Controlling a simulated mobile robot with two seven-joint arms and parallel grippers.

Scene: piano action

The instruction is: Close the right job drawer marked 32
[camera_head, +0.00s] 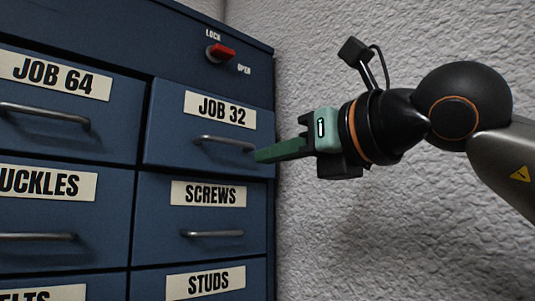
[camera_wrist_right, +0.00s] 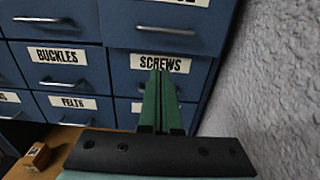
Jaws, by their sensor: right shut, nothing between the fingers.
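The blue drawer labelled JOB 32 (camera_head: 175,140) is at the top right of the cabinet in the head view. Its face stands slightly proud of the SCREWS drawer below, so it looks a little open. Its bar handle (camera_head: 225,143) also shows at the top of the wrist view (camera_wrist_right: 165,28). My right gripper (camera_head: 258,156) is shut and empty, with green fingers pointing left at the drawer's lower right, just past the handle's right end. I cannot tell whether the fingertips touch the face. My left gripper is in neither view.
The JOB 64 drawer (camera_head: 100,125) is to the left and the SCREWS drawer (camera_head: 150,220) below. A red lock knob (camera_head: 220,52) sits above, pointing between LOCK and OPEN. A rough grey wall (camera_head: 400,250) stands close on the right. A small wooden block (camera_wrist_right: 38,157) lies low left in the wrist view.

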